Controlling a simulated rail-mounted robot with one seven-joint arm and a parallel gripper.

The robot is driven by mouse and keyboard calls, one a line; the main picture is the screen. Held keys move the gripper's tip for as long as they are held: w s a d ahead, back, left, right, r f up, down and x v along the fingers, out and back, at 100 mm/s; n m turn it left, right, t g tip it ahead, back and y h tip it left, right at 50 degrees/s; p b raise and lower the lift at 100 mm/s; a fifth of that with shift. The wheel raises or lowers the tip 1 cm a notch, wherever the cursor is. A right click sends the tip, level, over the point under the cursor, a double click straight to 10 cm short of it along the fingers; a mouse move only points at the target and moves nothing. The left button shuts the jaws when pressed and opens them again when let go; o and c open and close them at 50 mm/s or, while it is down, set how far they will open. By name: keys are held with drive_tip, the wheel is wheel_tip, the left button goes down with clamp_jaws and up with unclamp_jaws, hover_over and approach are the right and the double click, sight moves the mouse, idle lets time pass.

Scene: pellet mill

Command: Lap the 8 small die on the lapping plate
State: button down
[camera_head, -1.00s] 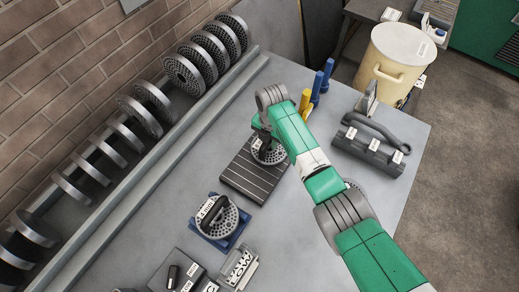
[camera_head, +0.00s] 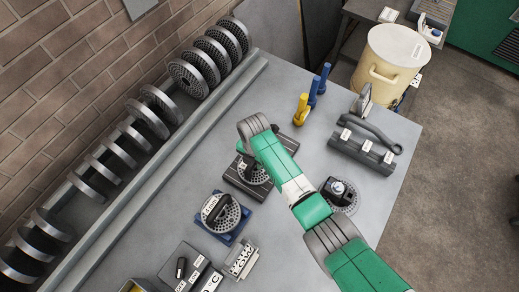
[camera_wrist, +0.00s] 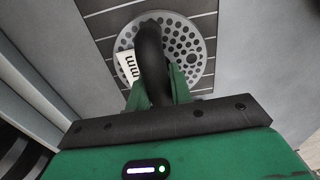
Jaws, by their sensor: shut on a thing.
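A round grey perforated die (camera_head: 254,174) lies on the dark grooved lapping plate (camera_head: 286,148), towards the plate's lower left part in the head view. In the wrist view the die (camera_wrist: 192,50) shows many holes, a black arched handle and a white label ending in "mm"; its number is hidden. The grooved plate (camera_wrist: 105,22) shows beneath it. My gripper (camera_wrist: 162,92) is shut on the die's black handle from above. In the head view my wrist hides part of the die and the gripper's fingers.
A labelled die (camera_head: 215,222) with a black handle sits on a blue base left of the plate. Another perforated die (camera_head: 345,205) stands right of my arm. Yellow and blue upright tools (camera_head: 301,109) stand behind the plate. A rack of dies (camera_head: 150,120) lines the wall.

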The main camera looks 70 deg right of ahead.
drive_tip(key=shift+w+a, duration=0.1)
drive_tip(key=shift+a, duration=0.2)
drive_tip(key=shift+d+b, duration=0.3)
drive_tip(key=d+b, duration=0.2)
drive_tip(key=s+d+b, duration=0.1)
drive_tip(key=d+b, duration=0.1)
drive_tip(key=d, duration=0.1)
drive_tip(key=d+b, duration=0.2)
drive_tip(key=d, duration=0.1)
drive_tip(key=shift+s+f, duration=0.2)
drive_tip(key=shift+s, duration=0.05)
drive_tip(key=shift+s+d+r+b, duration=0.1)
drive_tip(key=shift+d+b, duration=0.15)
drive_tip(key=shift+d, duration=0.2)
drive_tip(key=shift+s+d+r+b, duration=0.1)
drive_tip(key=shift+d+b, duration=0.15)
drive_tip(key=shift+d, duration=0.2)
drive_tip(key=shift+r, duration=0.1)
